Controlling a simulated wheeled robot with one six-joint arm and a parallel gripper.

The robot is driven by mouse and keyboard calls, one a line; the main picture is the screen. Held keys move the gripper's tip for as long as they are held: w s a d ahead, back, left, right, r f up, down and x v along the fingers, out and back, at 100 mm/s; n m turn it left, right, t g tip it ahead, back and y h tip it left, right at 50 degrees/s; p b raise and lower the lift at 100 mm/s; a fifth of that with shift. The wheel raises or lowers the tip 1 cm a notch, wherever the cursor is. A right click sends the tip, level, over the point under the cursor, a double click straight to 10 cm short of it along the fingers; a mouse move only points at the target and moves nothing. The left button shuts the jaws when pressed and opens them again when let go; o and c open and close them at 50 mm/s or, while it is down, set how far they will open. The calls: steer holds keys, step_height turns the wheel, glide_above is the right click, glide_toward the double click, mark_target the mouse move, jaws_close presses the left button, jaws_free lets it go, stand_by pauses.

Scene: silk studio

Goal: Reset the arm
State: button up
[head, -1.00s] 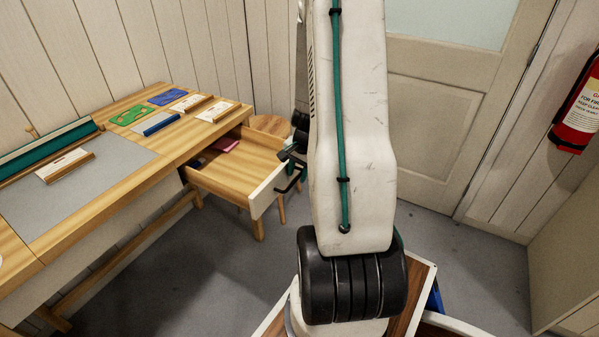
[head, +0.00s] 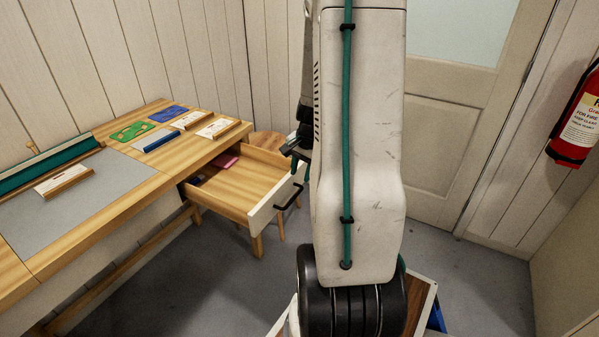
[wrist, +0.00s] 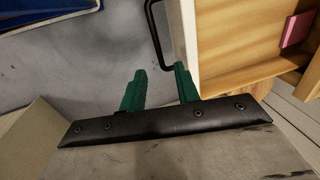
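My gripper (wrist: 160,85) shows two green fingers standing apart in the wrist view, with nothing between them. In the head view my gripper (head: 295,160) is small and partly hidden behind my white arm. It is above and close to the front of a pulled-out wooden drawer (head: 235,190). The drawer's black handle (head: 289,195) also shows in the wrist view (wrist: 153,30), beyond the fingertips and apart from them.
A pink item (head: 227,161) lies in the drawer. The wooden desk (head: 110,210) at left holds cards, green and blue pieces and a grey mat (head: 75,200). A stool (head: 268,145) stands behind the drawer. A fire extinguisher (head: 577,125) hangs at right. Grey floor is open below the drawer.

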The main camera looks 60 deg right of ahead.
stand_by(0.3)
steer(key=s+a+r+n, duration=0.3)
steer(key=a+r+n, duration=0.2)
steer(key=a, duration=0.6)
steer(key=s+a+r+n, duration=0.4)
steer(key=a+r+n, duration=0.2)
steer(key=a+r, duration=0.3)
steer(key=s+a+r+n, duration=0.4)
steer(key=a+r+n, duration=0.2)
steer(key=a, duration=0.7)
steer(key=shift+s+a+r+g, duration=0.15)
steer(key=shift+a+r+g, duration=0.25)
steer(key=shift+r, duration=0.35)
